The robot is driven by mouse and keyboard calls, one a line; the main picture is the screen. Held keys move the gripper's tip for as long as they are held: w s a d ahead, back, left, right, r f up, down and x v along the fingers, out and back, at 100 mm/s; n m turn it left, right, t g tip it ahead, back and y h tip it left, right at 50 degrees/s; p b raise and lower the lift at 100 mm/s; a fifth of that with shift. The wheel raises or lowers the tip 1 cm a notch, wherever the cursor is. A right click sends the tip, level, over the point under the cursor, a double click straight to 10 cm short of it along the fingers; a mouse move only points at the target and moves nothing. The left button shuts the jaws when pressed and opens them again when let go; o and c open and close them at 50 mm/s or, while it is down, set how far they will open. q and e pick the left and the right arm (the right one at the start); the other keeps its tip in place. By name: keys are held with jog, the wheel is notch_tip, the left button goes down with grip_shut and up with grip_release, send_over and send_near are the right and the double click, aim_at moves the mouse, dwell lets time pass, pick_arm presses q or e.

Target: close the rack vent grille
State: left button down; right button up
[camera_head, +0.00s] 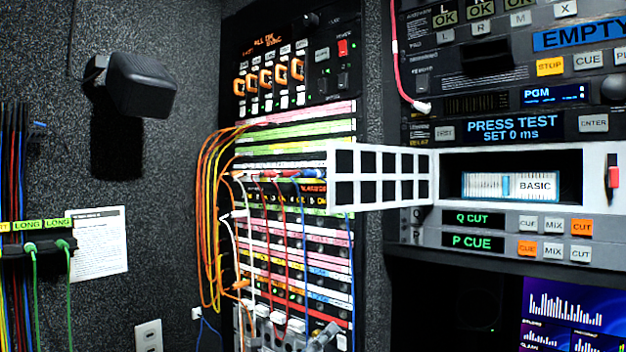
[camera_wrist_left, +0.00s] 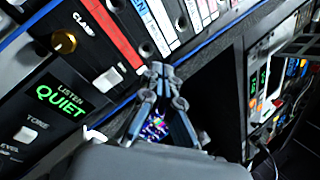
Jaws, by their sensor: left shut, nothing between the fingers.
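The rack vent grille (camera_head: 381,177) is a white lattice panel in the head view. It stands swung out to the left, joined at the left edge of a dark opening (camera_head: 451,177) in the rack. A pale ribbed unit (camera_head: 484,186) labelled BASIC shows inside the uncovered opening. In the left wrist view my left gripper (camera_wrist_left: 160,72) is shut and empty, in front of a dark panel with a blue edge strip. The grille cannot be made out in that view. Grey parts at the bottom of the head view are hard to tell from connectors. My right gripper is not in view.
A patch bay (camera_head: 327,254) with orange, red and blue cables stands left of the grille. Button rows (camera_head: 540,224) lie below the opening, and a PRESS TEST display (camera_head: 512,126) above it. A black box (camera_head: 140,86) juts from the left wall. A red cable (camera_head: 397,60) hangs above the grille.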

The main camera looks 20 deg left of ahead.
pick_arm(q)
jog(key=s+a+r+m+g+h, duration=0.1)
jog(key=s+r+m+g+h, duration=0.15)
jog(key=r+m, duration=0.55)
jog(key=s+a+r+m+g+h, duration=0.15)
jog(key=r+m+g+h, duration=0.25)
jog(key=r+m, duration=0.4)
jog(key=s+r+m+g+h, duration=0.3)
jog(key=r+m+g, duration=0.1)
jog(key=r+m, duration=0.4)
jog(key=s+a+r+m+g+y, duration=0.3)
jog(key=s+a+r+m+y, duration=0.1)
jog(key=s+a+r+m, duration=0.55)
jog(key=w+d+m+p, duration=0.1)
jog(key=d+p, duration=0.3)
jog(key=d, duration=1)
jog(key=shift+d+f, duration=0.15)
jog(key=shift+d, duration=0.25)
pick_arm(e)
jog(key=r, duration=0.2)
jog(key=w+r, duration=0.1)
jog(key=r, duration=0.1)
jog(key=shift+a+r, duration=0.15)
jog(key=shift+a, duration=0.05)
pick_arm(q)
jog(key=shift+w+h, duration=0.15)
jog(key=shift+h, duration=0.1)
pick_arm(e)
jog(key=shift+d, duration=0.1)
